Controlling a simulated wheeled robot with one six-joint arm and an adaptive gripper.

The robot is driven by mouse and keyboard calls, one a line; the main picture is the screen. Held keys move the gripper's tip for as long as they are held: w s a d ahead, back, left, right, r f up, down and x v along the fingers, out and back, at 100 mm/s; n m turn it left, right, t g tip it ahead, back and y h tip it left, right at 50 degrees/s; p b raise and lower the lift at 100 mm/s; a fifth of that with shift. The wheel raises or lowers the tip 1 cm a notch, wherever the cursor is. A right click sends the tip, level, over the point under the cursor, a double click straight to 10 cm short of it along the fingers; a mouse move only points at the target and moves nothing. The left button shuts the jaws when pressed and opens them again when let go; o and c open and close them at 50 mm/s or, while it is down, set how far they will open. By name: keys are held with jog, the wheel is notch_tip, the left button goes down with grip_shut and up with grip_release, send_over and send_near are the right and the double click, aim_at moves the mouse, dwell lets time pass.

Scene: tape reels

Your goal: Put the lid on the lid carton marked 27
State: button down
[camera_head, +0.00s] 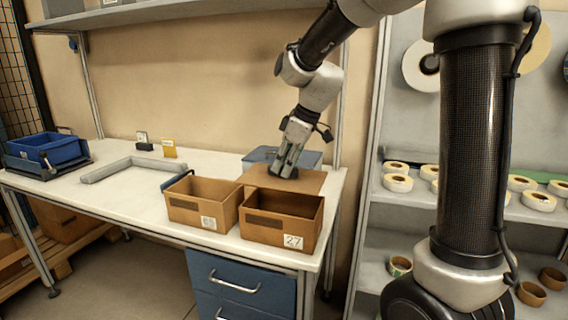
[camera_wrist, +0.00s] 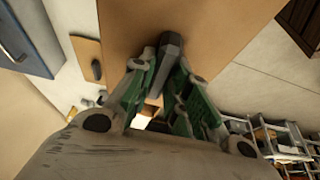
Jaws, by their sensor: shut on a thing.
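The open brown carton marked 27 (camera_head: 259,234) stands at the front right of the white table, with no lid on it. My gripper (camera_head: 287,171) is behind this carton, pointing down. It is shut on the dark handle (camera_wrist: 171,50) of a flat brown lid (camera_head: 312,182). The lid fills the upper middle of the wrist view (camera_wrist: 215,25). The lid is behind the carton; I cannot tell its exact height over the table. A second brown lid (camera_wrist: 86,50) with a dark handle shows further off in the wrist view.
Another open brown carton (camera_head: 185,212), its number unclear, stands just left of carton 27. A blue-grey box (camera_head: 312,158) is behind my gripper. A grey angled frame (camera_head: 110,170) and a blue bin (camera_head: 45,148) are at the left. A shelf of tape reels (camera_head: 398,183) is at the right.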

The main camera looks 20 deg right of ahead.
aim_at(294, 167)
jog(key=shift+f, duration=3.35)
jog(key=c, duration=1.3)
grip_release()
jog(key=v, duration=1.2)
jog(key=shift+a, duration=0.1)
